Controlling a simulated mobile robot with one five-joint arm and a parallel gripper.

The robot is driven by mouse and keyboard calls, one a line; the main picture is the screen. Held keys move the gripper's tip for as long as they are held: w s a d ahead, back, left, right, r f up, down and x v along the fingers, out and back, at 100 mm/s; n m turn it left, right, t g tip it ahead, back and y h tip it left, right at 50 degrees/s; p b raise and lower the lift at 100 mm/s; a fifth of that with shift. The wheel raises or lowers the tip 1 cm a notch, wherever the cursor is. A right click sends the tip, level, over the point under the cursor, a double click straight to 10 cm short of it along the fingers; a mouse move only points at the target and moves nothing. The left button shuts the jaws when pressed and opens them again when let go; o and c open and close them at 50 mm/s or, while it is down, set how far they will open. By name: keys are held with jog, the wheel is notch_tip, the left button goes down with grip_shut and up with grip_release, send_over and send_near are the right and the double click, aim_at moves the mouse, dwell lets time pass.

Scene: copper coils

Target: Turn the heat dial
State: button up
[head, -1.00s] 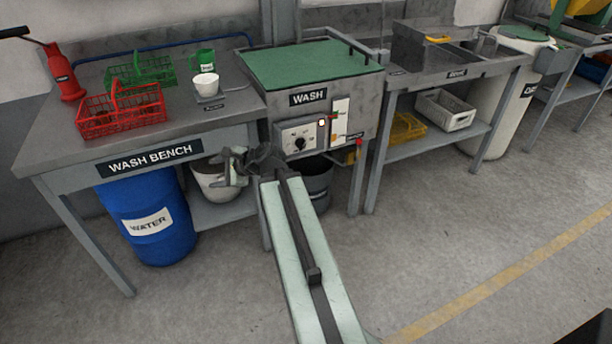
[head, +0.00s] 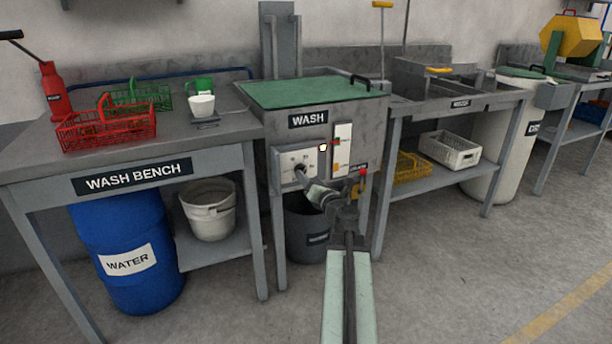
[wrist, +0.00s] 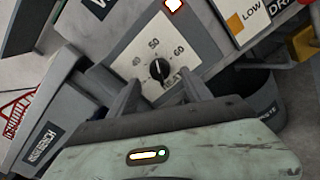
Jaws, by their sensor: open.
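The heat dial is a black knob (head: 299,167) on a white plate on the front of the grey wash tank (head: 365,118). In the wrist view the dial (wrist: 158,70) sits among the marks 40, 50 and 60, with lettering below it. Its pale pointer line seems to point near 50. My gripper (head: 305,182) is in front of the control box, just below and close to the dial. In the wrist view my gripper (wrist: 160,88) is open, its fingers on either side below the dial. I cannot tell whether they touch the plate.
Right of the dial are a small lit indicator (head: 323,147), a level strip (head: 342,146) and a red-handled valve (head: 362,173). A dark bin (head: 305,225) stands beneath the tank. The wash bench (head: 190,160) is on the left and open floor in front.

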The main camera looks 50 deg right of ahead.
aim_at(304, 172)
jog(key=x, duration=0.4)
jog(key=shift+w+d, duration=0.1)
jog(key=shift+w, duration=0.2)
jog(key=c, duration=1.1)
jog(key=shift+s+d, duration=0.1)
jog(key=shift+d, duration=0.25)
grip_shut()
jog(key=shift+a, duration=0.3)
jog(key=shift+a+n, duration=0.1)
jog(key=shift+n, duration=0.2)
